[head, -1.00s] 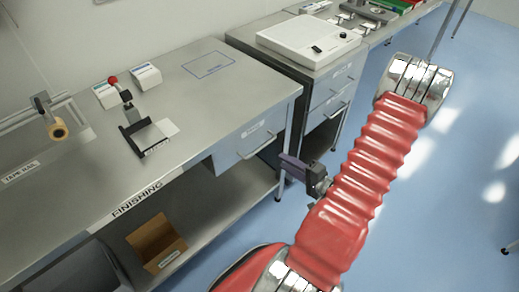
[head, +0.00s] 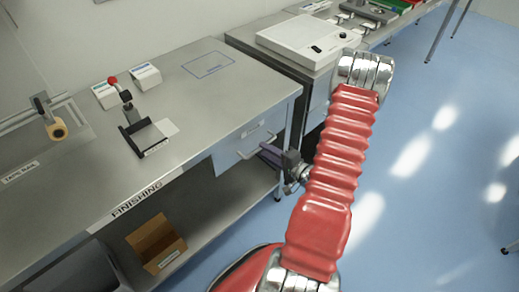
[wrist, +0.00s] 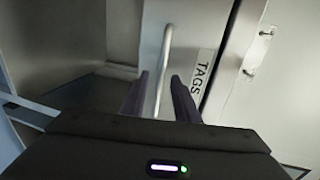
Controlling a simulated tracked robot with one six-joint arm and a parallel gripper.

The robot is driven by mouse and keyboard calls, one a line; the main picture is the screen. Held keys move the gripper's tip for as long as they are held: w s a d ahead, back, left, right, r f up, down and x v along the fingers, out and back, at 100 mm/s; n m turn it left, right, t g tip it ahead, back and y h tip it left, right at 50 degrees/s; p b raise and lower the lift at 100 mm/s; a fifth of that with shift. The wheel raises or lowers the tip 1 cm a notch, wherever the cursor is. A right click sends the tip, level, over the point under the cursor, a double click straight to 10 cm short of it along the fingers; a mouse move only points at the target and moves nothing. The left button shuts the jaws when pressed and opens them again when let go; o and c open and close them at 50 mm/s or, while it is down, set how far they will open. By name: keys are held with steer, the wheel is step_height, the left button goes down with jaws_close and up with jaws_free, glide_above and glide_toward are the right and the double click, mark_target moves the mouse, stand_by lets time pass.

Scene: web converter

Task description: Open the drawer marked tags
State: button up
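The drawer marked TAGS (head: 230,157) is shut under the right end of the finishing bench. In the wrist view its front (wrist: 215,55) carries the TAGS label (wrist: 202,77) and a metal bar handle (wrist: 164,60). My gripper (wrist: 165,88) is open, one purple finger on each side of the lower part of the handle in the picture. In the head view my gripper (head: 268,153) is at the right end of the handle (head: 246,154). I cannot tell whether the fingers touch the handle.
The finishing bench (head: 200,112) has a lower shelf with an open cardboard box (head: 157,245). A second cabinet with a white device (head: 305,42) stands right of the bench. The blue floor (head: 430,200) in front is clear.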

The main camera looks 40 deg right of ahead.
mark_target(260, 149)
steer(key=shift+x, duration=1.75)
jaws_close()
steer(key=shift+f, duration=0.1)
steer(key=shift+a, duration=0.3)
steer(key=shift+s+d, duration=0.1)
steer(key=shift+s, duration=0.05)
